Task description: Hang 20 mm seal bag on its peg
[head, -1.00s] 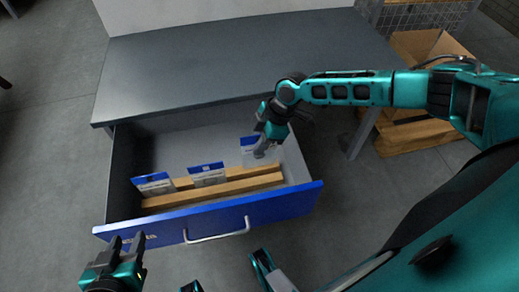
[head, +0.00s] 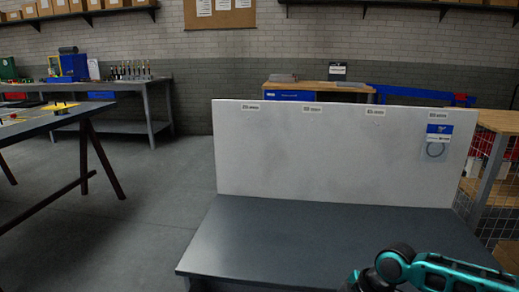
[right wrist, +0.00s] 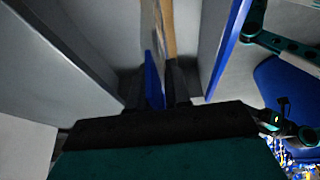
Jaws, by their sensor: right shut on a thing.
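In the right wrist view my right gripper (right wrist: 155,98) is shut on the blue header of a seal bag (right wrist: 152,76), seen nearly edge-on. The bag is still down between the drawer walls. In the head view a white board (head: 335,165) stands at the back of the grey bench, with several small labels along its top edge. Their print and the pegs are too small to make out. One bag with a blue header and a dark ring (head: 436,150) hangs at the board's right end. My left gripper is not in view.
A wooden strip (right wrist: 170,25) runs in the drawer beside the held bag, and the blue drawer front (right wrist: 228,50) is to its right. The grey bench top (head: 320,240) before the board is bare. A wire-mesh cage (head: 490,190) stands right of the board.

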